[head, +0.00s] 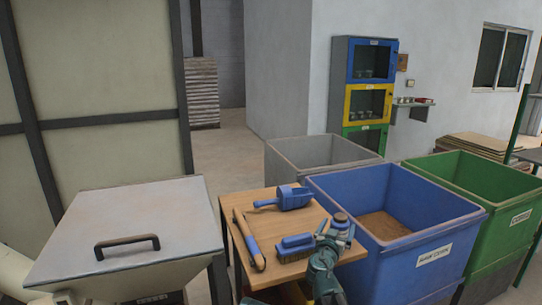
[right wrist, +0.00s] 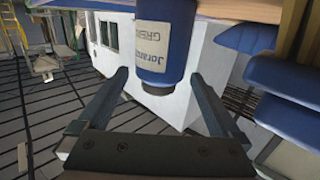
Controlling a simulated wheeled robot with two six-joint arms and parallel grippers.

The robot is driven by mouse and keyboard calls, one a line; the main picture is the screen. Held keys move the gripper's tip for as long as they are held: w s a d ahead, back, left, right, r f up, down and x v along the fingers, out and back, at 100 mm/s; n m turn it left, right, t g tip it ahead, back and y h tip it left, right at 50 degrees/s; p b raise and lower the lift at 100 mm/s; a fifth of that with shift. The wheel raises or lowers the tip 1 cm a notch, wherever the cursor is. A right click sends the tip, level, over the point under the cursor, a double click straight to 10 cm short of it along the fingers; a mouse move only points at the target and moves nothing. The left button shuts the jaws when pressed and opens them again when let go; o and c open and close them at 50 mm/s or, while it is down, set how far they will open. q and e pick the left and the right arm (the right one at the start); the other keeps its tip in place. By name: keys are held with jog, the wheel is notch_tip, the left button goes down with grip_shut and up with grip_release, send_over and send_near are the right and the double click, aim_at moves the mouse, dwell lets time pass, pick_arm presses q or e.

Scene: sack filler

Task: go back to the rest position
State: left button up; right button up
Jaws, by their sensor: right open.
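My right gripper (head: 330,246) is over the front right of the small wooden table (head: 232,207) in the head view. In the right wrist view its two fingers (right wrist: 158,78) are spread open. A blue jar (right wrist: 163,50) with a pale label and dark cap shows between and beyond the fingertips, with gaps on both sides. In the head view the jar (head: 341,222) is partly hidden by my gripper. My left gripper is not in view.
On the table are a blue scoop (head: 284,198), a blue brush (head: 297,244) and a wooden-handled tool (head: 250,240). A blue bin (head: 420,240) with brown contents stands close right; a green bin (head: 495,200) and grey bin (head: 310,152) stand beyond. A lidded hopper (head: 125,215) is left.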

jog(key=x, duration=0.3)
jog(key=shift+w+f, duration=0.1)
jog(key=shift+w, duration=0.1)
notch_tip(320, 180, up, 29)
jog(key=p, duration=2.8)
jog(key=shift+s+m+h+p, duration=0.15)
jog(key=shift+m+h+p, duration=0.15)
jog(key=shift+h, duration=0.1)
jog(key=shift+f, duration=0.15)
